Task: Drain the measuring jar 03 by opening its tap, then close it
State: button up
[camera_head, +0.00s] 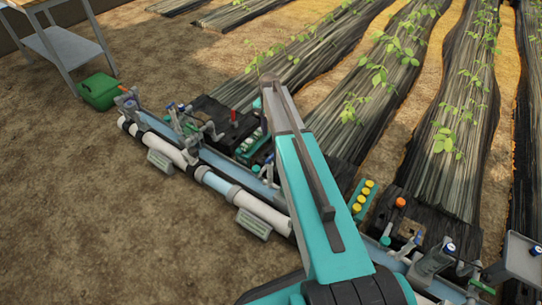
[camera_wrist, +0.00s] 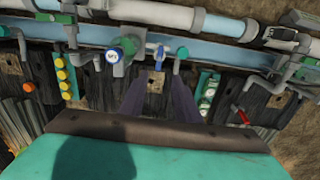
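My gripper (camera_wrist: 160,88) shows in the wrist view as two dark fingers apart, with nothing between them, pointing at the pipe skid. I cannot tell any part as measuring jar 03; no such number is legible. In the head view my teal arm covers the middle of the skid and hides the gripper's fingers.
White and pale-blue pipes (camera_head: 222,186) run across the skid. A panel with yellow buttons (camera_head: 364,196), an orange knob (camera_head: 400,202) and a red lever (camera_wrist: 243,116) stand along it. A green can (camera_head: 98,92) sits by a metal table (camera_head: 68,46). Soil in front is clear.

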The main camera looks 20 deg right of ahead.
aim_at(270, 157)
jog(key=shift+f, duration=0.15)
notch_tip(270, 157, down, 14)
jog(key=shift+r+b, duration=0.2)
jog(key=shift+b, duration=0.8)
